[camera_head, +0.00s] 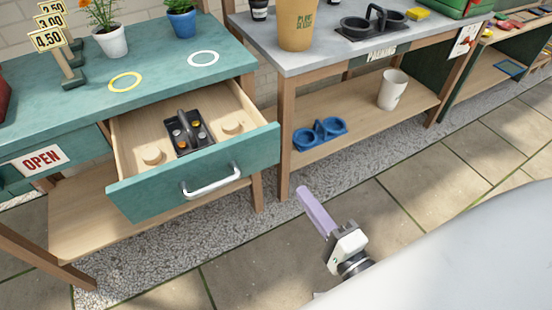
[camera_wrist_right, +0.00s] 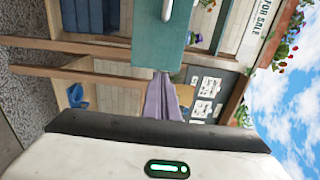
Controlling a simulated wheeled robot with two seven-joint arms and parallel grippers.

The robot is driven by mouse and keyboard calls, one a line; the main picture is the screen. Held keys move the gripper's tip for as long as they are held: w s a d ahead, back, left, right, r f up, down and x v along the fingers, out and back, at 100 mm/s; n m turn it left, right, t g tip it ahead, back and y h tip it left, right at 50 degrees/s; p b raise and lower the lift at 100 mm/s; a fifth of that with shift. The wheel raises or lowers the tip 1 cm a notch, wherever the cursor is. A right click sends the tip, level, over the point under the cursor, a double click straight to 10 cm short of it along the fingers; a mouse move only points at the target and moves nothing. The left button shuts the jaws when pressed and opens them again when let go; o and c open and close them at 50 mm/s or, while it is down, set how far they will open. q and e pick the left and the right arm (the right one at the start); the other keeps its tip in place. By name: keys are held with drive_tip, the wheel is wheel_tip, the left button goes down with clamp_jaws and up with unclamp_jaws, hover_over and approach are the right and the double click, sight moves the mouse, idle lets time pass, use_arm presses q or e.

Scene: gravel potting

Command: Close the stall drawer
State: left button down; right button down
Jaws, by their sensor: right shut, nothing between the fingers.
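The stall drawer (camera_head: 195,188) has a teal front and stands pulled out from the teal stall table (camera_head: 50,112). Its silver bar handle (camera_head: 211,188) is on the front face. Inside the drawer are a black caddy (camera_head: 190,132) with small round items and two round wooden pieces. My right gripper (camera_head: 302,190), with lilac fingers, is right of the drawer front and apart from it, shut and empty. In the right wrist view the shut fingers (camera_wrist_right: 161,75) point towards the teal drawer front (camera_wrist_right: 158,45), with part of the handle (camera_wrist_right: 167,10) at the top. My left gripper is not in view.
A grey-topped packing bench (camera_head: 330,55) stands to the right, its wooden leg (camera_head: 286,140) near the drawer's right side. Its lower shelf holds a blue caddy (camera_head: 318,135) and a white pot (camera_head: 393,90). The paved floor (camera_head: 260,270) in front of the drawer is clear.

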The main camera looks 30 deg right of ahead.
sight(269, 147)
drive_tip(key=w, duration=1.3)
drive_tip(key=shift+w+a+p, duration=0.2)
drive_tip(key=shift+a+p, duration=0.05)
drive_tip(key=shift+p, duration=0.1)
